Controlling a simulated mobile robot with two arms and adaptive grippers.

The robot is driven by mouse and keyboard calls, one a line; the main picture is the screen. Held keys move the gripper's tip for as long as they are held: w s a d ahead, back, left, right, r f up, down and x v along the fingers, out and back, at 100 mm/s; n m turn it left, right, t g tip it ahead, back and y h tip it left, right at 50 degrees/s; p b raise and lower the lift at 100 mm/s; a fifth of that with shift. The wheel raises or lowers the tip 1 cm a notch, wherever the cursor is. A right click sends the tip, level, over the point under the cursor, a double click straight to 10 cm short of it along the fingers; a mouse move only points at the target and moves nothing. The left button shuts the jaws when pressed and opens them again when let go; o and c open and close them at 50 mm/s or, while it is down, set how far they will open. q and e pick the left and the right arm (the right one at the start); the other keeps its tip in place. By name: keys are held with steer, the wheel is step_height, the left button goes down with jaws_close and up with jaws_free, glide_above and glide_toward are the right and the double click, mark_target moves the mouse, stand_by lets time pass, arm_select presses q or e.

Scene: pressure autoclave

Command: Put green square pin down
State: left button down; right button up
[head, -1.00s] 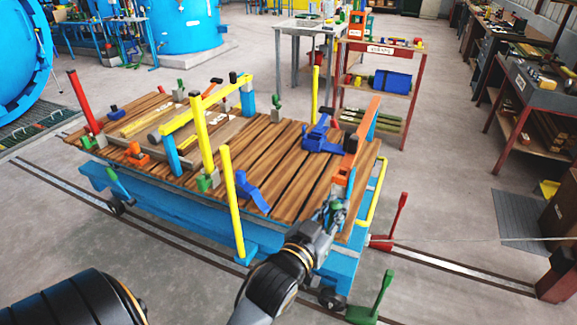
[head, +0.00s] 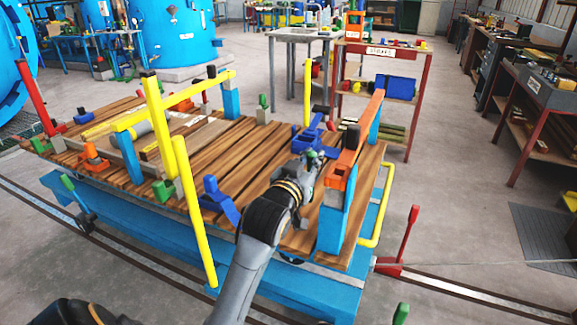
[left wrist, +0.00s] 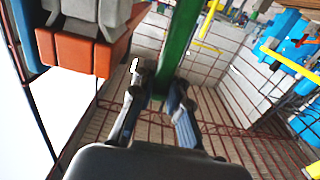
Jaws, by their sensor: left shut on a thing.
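My left gripper (head: 306,168) is over the right part of the slatted wooden trolley deck (head: 230,143), beside an orange bar (head: 362,125) on blue posts. In the left wrist view, its two fingers (left wrist: 158,98) are shut on the green square pin (left wrist: 180,40), a long bar running away from the fingers toward the top of the picture. In the head view only a small green part shows at the fingertips, and I cannot tell the pin's full length or whether it touches anything. My right gripper is not in view.
A blue clamp (head: 311,137) lies beyond the gripper, and another blue piece (head: 219,200) is to its left. A tall yellow post (head: 194,215) stands at the trolley's near side. A red lever (head: 410,238) stands on the floor at right. Bare slats lie left of the gripper.

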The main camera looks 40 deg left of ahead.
arm_select(q)
steer(key=shift+w+a, duration=0.25)
steer(key=w+a+f+b, duration=0.4)
steer(key=w+a+f, duration=0.3)
steer(key=w+f, duration=0.3)
steer(key=shift+w+a+f, duration=0.15)
steer(key=shift+a+f, duration=0.2)
steer(key=shift+f, duration=0.85)
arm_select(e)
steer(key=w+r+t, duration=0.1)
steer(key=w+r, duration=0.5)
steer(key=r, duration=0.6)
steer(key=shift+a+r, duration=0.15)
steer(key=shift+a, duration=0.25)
arm_select(q)
steer(key=shift+f, duration=0.2)
steer(key=c, duration=1.3)
jaws_free()
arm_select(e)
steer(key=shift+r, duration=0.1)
arm_select(q)
steer(key=shift+r, duration=0.1)
